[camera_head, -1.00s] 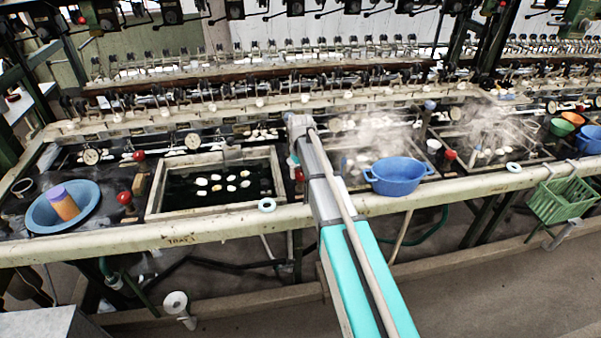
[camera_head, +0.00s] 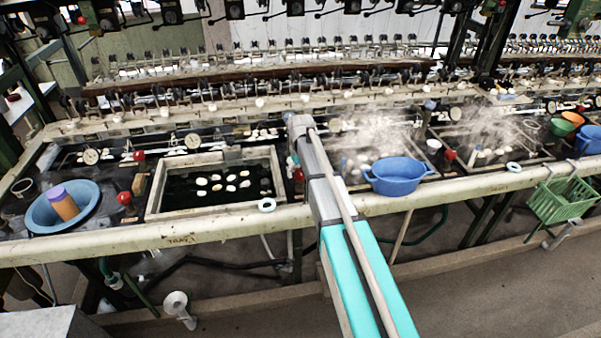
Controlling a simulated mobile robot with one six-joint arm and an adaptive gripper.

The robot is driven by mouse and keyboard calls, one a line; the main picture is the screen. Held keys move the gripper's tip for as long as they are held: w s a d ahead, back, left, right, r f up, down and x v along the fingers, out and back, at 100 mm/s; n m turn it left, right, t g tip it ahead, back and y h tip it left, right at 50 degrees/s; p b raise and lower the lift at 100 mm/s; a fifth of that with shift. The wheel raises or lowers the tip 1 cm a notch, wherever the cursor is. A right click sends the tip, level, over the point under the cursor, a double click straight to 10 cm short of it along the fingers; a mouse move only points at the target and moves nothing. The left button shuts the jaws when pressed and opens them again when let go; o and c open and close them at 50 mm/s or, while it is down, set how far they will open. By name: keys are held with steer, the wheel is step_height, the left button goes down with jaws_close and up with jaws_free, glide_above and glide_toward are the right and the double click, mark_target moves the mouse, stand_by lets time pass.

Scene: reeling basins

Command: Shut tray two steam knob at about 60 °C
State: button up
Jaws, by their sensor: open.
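Tray two is the steaming basin (camera_head: 352,160) right of my arm, partly hidden by steam, the arm and a blue tub. A red knob (camera_head: 298,175) shows at the left edge of my forearm, between tray one and tray two; I take it for tray two's steam knob, partly covered. My arm reaches over the bench front to just above this spot. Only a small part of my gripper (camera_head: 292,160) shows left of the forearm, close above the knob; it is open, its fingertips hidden. Whether it touches the knob cannot be told. No readable temperature shows.
The blue tub (camera_head: 398,176) stands on the front rim right of my arm. Tray one (camera_head: 214,209), with pale cocoons in dark water, lies left. A white ring (camera_head: 267,205) is on the rim. Other red knobs (camera_head: 124,198) and a blue bowl (camera_head: 38,215) are further left.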

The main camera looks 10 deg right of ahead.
mark_target(300, 172)
steer(key=shift+n, duration=0.3)
steer(key=n, duration=1.2)
steer(key=shift+n, duration=0.3)
steer(key=n, duration=0.4)
step_height(300, 172, up, 14)
steer(key=p, duration=1.4)
steer(key=s+f+m+b, duration=0.7)
steer(key=s+m, duration=0.3)
steer(key=s, duration=0.3)
steer(key=s+f+m+b, duration=0.6)
steer(key=s+m, duration=0.4)
steer(key=s, duration=0.3)
steer(key=shift+s+f+b, duration=0.15)
steer(key=shift+f+b, duration=0.25)
steer(key=shift+f, duration=0.05)
